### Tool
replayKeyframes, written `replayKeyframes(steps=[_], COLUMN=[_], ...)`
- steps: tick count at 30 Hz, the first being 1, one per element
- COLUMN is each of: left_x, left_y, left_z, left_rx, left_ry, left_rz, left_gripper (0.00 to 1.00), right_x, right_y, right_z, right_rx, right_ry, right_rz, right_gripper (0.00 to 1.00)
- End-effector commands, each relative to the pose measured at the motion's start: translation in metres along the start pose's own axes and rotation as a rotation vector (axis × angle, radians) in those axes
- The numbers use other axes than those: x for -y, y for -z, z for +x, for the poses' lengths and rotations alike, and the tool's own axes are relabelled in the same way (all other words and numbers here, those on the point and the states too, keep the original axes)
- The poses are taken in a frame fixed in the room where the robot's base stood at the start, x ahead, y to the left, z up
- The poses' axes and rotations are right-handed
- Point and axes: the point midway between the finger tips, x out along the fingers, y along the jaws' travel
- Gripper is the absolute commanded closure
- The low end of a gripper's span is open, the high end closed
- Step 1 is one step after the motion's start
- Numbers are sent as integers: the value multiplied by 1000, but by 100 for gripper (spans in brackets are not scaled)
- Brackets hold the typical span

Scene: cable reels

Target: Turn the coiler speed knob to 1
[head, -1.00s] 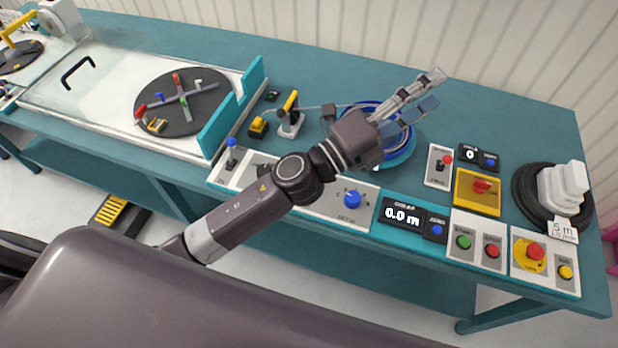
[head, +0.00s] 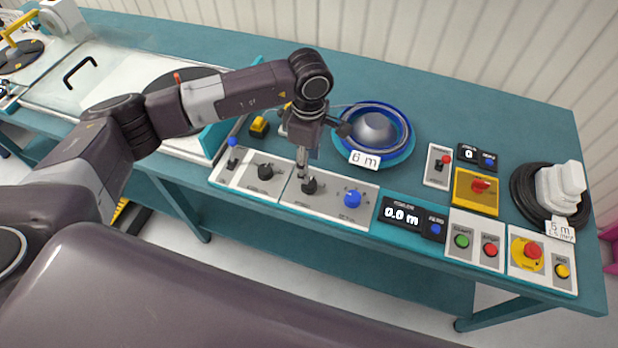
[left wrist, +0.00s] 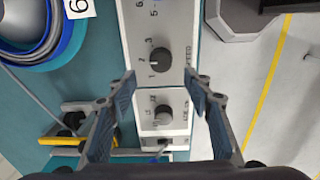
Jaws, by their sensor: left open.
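The black coiler speed knob (head: 311,186) stands on the light grey panel at the front of the bench. In the left wrist view the knob (left wrist: 160,60) has printed numbers and the word SPEED beside it, and its pale mark seems to face the 2. My left gripper (head: 302,174) points down just above this knob and hides part of it. In the left wrist view its open fingers (left wrist: 160,77) are spread, with the knob slightly beyond the gap between the tips. I cannot tell any contact. My right gripper is not in view.
A second black knob (head: 265,171) lies to the left and a blue knob (head: 352,199) to the right. A blue cable reel (head: 409,148) with a 6 m tag stands behind. A 0.0 m display (head: 402,214) and several buttons lie further right.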

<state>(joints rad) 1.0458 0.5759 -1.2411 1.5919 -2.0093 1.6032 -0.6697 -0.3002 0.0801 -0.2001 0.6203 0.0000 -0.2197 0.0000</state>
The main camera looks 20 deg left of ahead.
Motion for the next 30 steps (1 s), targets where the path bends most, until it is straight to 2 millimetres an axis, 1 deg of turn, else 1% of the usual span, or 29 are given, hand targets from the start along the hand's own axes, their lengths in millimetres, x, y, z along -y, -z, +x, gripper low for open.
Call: replayKeyframes(steps=[6,12,15,18,25,26,30], left_x=[2,2,2,2,2,2,2], left_y=[-1,-1,-2,-2,-2,-2,-2], left_z=[30,60,69,74,75,75,75], left_rx=[1,2,4,3,4,4,4], left_ry=[8,7,5,4,3,3,3], left_rz=[-1,-1,-1,-1,0,0,0], left_gripper=[54,54,54,54,54,56,71], right_x=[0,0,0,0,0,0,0], right_y=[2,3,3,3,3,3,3], right_z=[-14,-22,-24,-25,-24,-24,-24], right_rx=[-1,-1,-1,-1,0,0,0], right_ry=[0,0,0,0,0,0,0], right_rz=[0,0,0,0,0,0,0], right_gripper=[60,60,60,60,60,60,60])
